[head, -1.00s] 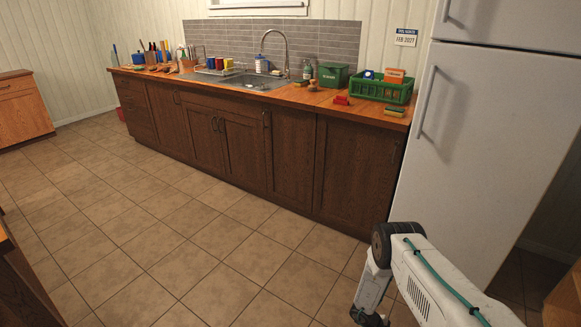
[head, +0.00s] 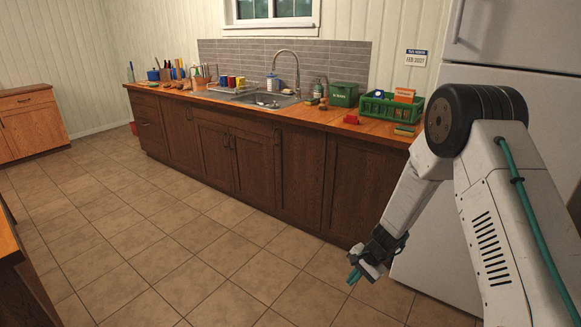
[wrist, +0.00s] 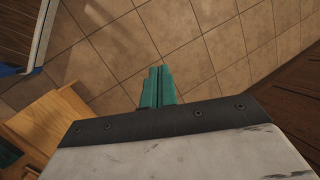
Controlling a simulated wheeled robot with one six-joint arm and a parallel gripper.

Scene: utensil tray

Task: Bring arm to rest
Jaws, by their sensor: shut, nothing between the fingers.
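My gripper (head: 355,276) hangs low over the tiled floor at the right of the head view, in front of the dark cabinets and beside the fridge. Its teal fingers are together and empty. In the wrist view my gripper (wrist: 157,72) points down at the floor tiles, with the fingers side by side and nothing between them. My arm is folded, with the elbow high at the right of the head view.
The wooden counter (head: 225,101) holds a sink (head: 264,99), a green crate (head: 392,107), a green box (head: 344,94) and several utensils at the far left. The white fridge (head: 432,230) stands behind my arm. The tiled floor (head: 190,240) is clear.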

